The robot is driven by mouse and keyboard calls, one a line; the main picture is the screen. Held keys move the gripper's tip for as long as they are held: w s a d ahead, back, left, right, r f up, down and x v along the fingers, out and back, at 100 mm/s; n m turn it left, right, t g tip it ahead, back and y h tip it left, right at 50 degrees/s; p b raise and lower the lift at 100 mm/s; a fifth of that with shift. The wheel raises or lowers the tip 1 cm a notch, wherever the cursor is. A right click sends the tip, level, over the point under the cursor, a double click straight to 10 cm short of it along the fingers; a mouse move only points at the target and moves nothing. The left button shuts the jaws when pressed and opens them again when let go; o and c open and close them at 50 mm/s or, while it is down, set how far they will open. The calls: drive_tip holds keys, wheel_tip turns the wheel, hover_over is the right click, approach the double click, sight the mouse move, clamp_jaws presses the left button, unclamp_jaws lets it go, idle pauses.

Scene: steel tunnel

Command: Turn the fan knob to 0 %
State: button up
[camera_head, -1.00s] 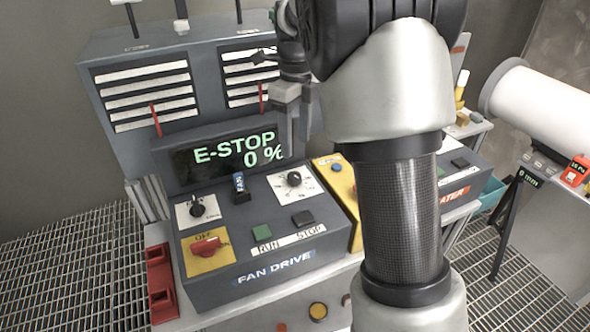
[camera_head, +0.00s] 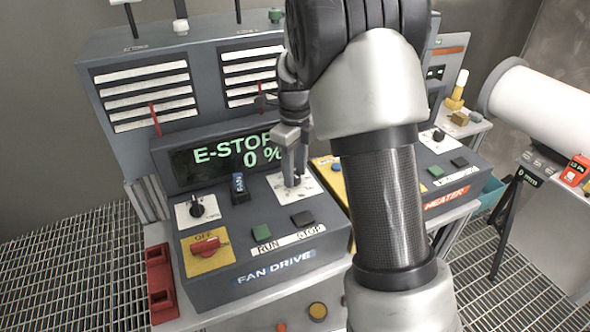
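The grey FAN DRIVE panel (camera_head: 275,270) stands at the left. Its display (camera_head: 215,158) shows green "E-STOP" and "0 %", partly covered by my gripper. A white dial plate (camera_head: 312,187) lies on the panel's right side; the knob on it is hidden behind my gripper. My gripper (camera_head: 292,182) points down at this plate, with its fingertips at the knob's place. I cannot tell whether the fingers touch the knob or how far apart they are. A smaller black knob (camera_head: 197,209) sits on a white plate at the left.
A red switch (camera_head: 206,245) on a yellow plate, a green RUN button (camera_head: 262,232) and a dark STOP button (camera_head: 302,218) are close by. A blue FAN tag (camera_head: 239,186) stands upright. The HEATER panel (camera_head: 447,198) is to the right, partly behind my arm.

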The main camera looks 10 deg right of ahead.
drive_tip(key=c, duration=0.6)
drive_tip(key=shift+n, duration=0.3)
